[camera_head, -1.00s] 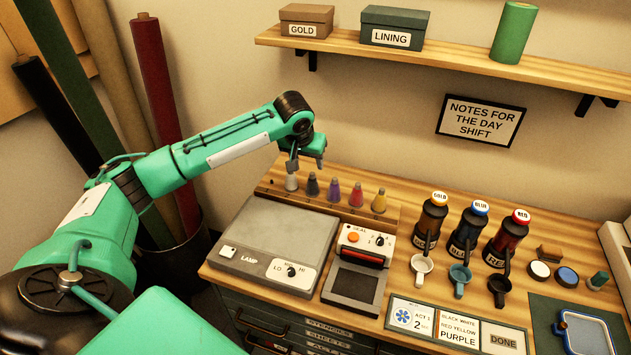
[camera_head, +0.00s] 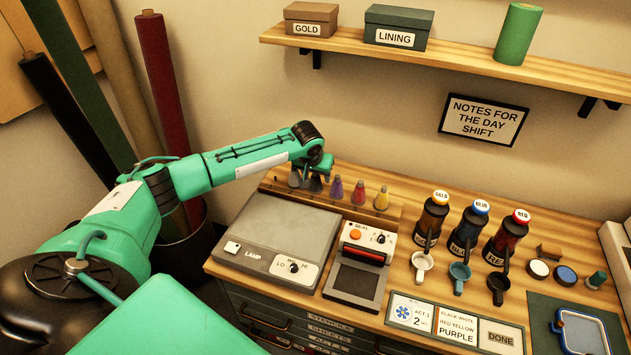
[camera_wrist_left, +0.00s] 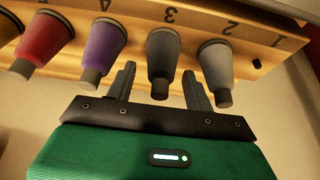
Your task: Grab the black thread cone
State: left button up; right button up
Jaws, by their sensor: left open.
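The black thread cone (camera_head: 315,185) stands in the rack (camera_head: 345,207) at the back left of the table, its top partly hidden by my left gripper (camera_head: 306,178) in the head view. In the left wrist view the black cone (camera_wrist_left: 162,58) shows between the two fingertips of my left gripper (camera_wrist_left: 160,78). The jaws are open, one finger on each side of the cone's narrow end. I cannot tell whether either finger touches it. My right gripper is in neither view.
A white-grey cone (camera_wrist_left: 216,64) stands close beside one finger, and a purple cone (camera_wrist_left: 108,47) beside the other. Red (camera_head: 358,194) and yellow (camera_head: 382,198) cones follow along the rack. The lamp box (camera_head: 278,230) and seal device (camera_head: 361,265) stand in front.

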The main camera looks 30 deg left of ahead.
pick_arm(q)
jog(key=c, duration=1)
jog(key=shift+r, duration=0.1)
jog(key=shift+c, duration=0.2)
